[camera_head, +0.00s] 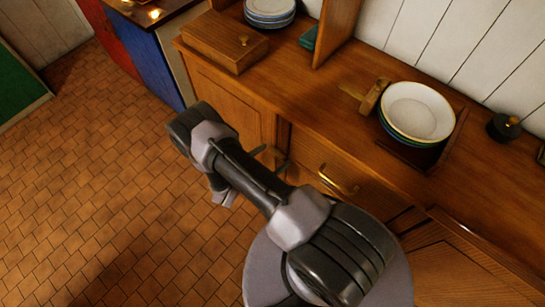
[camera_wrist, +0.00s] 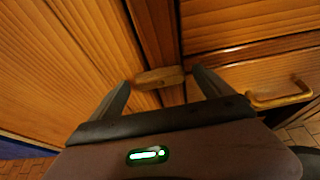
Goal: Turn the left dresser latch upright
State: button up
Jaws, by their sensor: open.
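The left dresser latch (camera_wrist: 158,78) is a small wooden bar in the wrist view. It lies crosswise over the dark upright post between the left door (camera_wrist: 75,60) and the drawer front to the right. My gripper (camera_wrist: 161,80) is open, with one finger at each end of the latch. The left fingertip is very close to the latch; I cannot tell whether it touches. The right fingertip is a little apart from it.
A brass drawer handle (camera_wrist: 280,95) sits right of my gripper, and another handle (camera_head: 338,181) shows in the head view. Stacked plates (camera_head: 417,112), a wooden box (camera_head: 222,42) and a dark pot (camera_head: 504,127) stand on the dresser top. The tiled floor (camera_head: 90,180) at left is clear.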

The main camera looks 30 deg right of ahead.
jog(key=shift+c, duration=0.4)
jog(key=c, duration=1.3)
jog(key=shift+f+b, duration=0.1)
jog(key=shift+b, duration=0.2)
jog(key=n+g+b, duration=0.1)
jog(key=n+b, duration=0.1)
jog(key=b, duration=0.1)
jog(key=shift+w+f+n+g+h+b, duration=0.2)
jog(key=shift+n+g+h+b, duration=0.1)
jog(key=shift+g+h, duration=0.1)
jog(key=n+g+b, duration=0.1)
jog(key=b, duration=0.1)
jog(key=n+h+b, duration=0.1)
jog(key=n, duration=0.1)
jog(key=shift+w+a+g+b, duration=0.15)
jog(key=shift+g+b, duration=0.2)
jog(key=shift+g, duration=0.05)
jog(key=n+g+h+b, duration=0.1)
jog(key=n, duration=0.2)
jog(key=shift+w+f+n+h, duration=0.1)
jog(key=shift+n+h, duration=0.2)
jog(key=shift+h, duration=0.1)
jog(key=shift+f+n+g+h, duration=0.15)
jog(key=shift+n+h, duration=0.3)
jog(key=shift+n, duration=0.6)
jog(key=shift+n+g+h, duration=0.15)
jog(key=shift+n+h, duration=0.3)
jog(key=shift+n, duration=0.6)
